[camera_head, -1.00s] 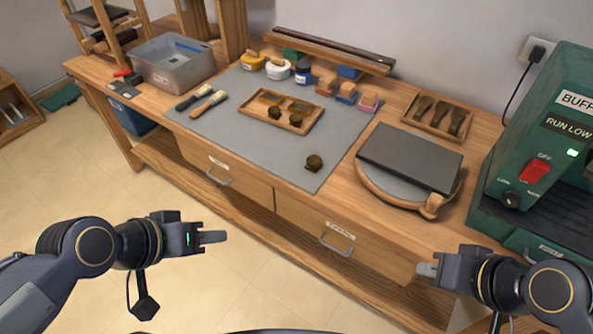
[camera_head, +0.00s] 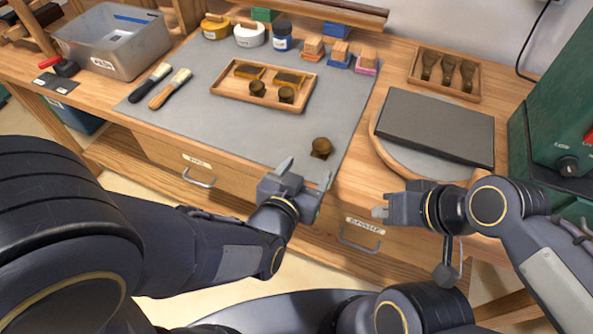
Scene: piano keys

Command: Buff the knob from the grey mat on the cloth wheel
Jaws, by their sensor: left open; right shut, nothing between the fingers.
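A dark brass knob (camera_head: 321,147) sits alone near the front right corner of the grey mat (camera_head: 180,118). My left gripper (camera_head: 307,171) is open, at the mat's front edge, just in front of the knob and apart from it. My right gripper (camera_head: 382,212) is shut and empty, in front of the bench edge, to the right of the left one. The green buffing machine (camera_head: 560,125) stands at the right, cut off by the picture edge. Its cloth wheel is not in view.
A wooden tray (camera_head: 225,91) on the mat holds more brass knobs and other brass parts. A dark slab (camera_head: 437,125) lies on a round board (camera_head: 385,160) at right.

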